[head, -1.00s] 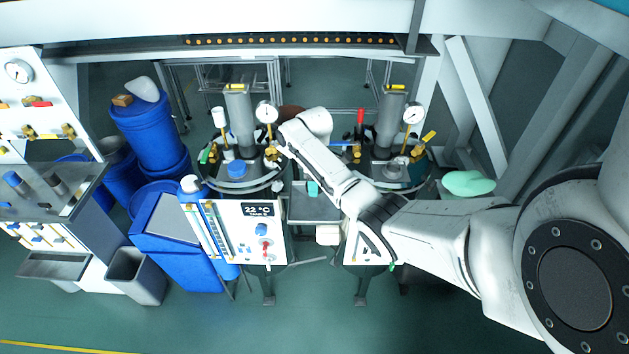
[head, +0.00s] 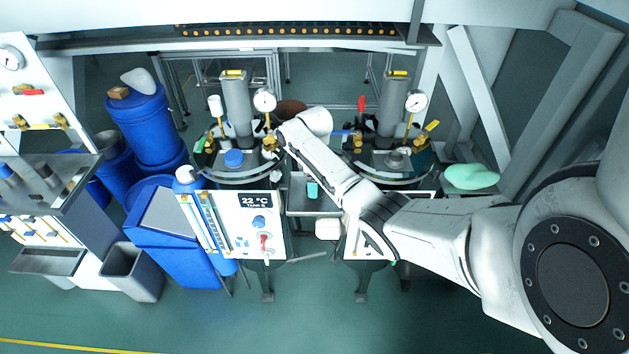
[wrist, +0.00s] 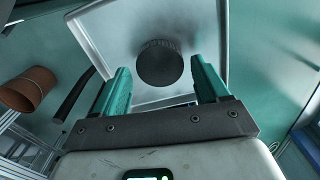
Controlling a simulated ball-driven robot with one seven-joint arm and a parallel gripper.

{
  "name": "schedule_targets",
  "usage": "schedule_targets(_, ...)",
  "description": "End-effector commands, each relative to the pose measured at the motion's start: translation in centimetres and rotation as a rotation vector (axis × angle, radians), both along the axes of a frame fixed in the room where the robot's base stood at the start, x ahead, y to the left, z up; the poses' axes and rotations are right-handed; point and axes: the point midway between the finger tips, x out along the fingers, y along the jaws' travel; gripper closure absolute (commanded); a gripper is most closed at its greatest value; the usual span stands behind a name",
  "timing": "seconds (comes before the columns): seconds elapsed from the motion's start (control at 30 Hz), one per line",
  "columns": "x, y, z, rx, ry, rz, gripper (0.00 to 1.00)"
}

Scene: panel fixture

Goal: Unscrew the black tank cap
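The black cap (wrist: 160,64) is a dark round piece with a ribbed edge. In the wrist view it shows over the grey metal tray (wrist: 108,38), between my fingertips, with a gap on either side. My gripper (wrist: 160,66) has two teal fingers and is open. In the head view a teal fingertip of my gripper (head: 312,189) shows over the tray (head: 325,207) between the two tanks; the arm hides the rest. I cannot make out the cap there. The right tank (head: 371,167) has a grey round fitting (head: 396,160) on top.
The left tank (head: 214,174) has a blue cap (head: 234,158) and a panel reading 22 °C (head: 256,201). Gauges (head: 265,100) and upright pipes (head: 237,105) crowd both tank tops. A brown pot (wrist: 27,90) shows in the wrist view. Blue drums (head: 150,130) stand at left.

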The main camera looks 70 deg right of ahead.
Motion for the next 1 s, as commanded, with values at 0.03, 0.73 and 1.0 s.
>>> schedule_targets(0.03,0.0,0.0,0.0,0.0,0.0,0.0,0.21)
schedule_targets(0.73,0.1,0.0,4.8,-0.002,-0.004,0.001,0.11)
schedule_targets(1.0,0.1,0.0,9.3,-0.002,-0.002,0.001,0.11)
